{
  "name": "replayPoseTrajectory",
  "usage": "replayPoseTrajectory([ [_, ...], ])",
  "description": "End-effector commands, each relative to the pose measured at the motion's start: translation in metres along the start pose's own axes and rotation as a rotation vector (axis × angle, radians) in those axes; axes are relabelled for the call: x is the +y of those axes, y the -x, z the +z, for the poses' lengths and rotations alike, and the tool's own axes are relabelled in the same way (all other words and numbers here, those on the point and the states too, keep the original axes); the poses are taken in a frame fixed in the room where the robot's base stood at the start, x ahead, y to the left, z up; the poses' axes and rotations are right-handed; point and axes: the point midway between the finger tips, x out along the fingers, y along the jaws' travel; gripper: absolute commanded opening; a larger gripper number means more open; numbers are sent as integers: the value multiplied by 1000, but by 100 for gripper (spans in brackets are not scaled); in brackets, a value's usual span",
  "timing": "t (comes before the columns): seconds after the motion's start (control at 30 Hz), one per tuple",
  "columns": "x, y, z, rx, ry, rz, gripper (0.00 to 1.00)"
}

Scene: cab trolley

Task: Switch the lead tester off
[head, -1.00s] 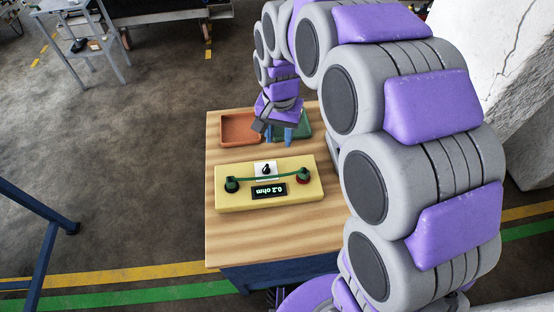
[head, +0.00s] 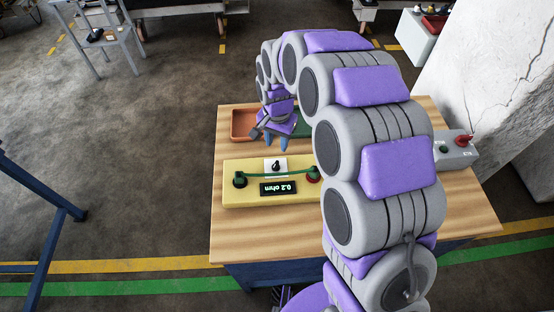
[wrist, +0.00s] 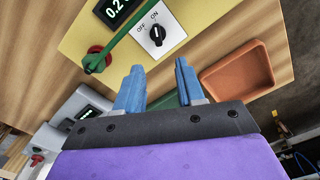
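The lead tester (head: 238,200) is a yellow box on the wooden table, with a lit display (head: 279,188) reading 0.2 ohm. A green lead (head: 262,176) runs between its black and red terminals. Its black knob (head: 276,165) sits on a white plate. In the wrist view the knob (wrist: 156,35) shows beside OFF and ON marks; I cannot surely tell which mark it points at. My gripper (wrist: 158,84) is open and empty, its blue fingers apart from the knob. In the head view my gripper (head: 277,143) is above the table, just behind the tester.
An orange tray (head: 235,127) lies behind the tester, and a green tray (head: 303,118) is partly hidden by my arm. A grey box (head: 457,155) with a red knob stands at the table's right. The table (head: 240,240) is bare in front of the tester.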

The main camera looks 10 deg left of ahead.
Motion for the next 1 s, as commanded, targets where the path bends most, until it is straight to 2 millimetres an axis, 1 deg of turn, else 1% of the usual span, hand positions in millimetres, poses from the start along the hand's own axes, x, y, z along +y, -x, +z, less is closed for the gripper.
replayPoseTrajectory([
  [0.03,0,-12,1,-3,0,2,38],
  [0.2,1,-47,2,-5,1,4,38],
  [0.3,1,-64,2,-7,1,5,38],
  [0.4,1,-77,2,-5,0,3,38],
  [0.6,0,-90,1,-1,0,0,38],
  [0.9,1,-92,1,-1,0,0,38],
  [0.93,1,-92,1,-1,0,0,37],
  [1.0,1,-92,1,-1,0,0,31],
])
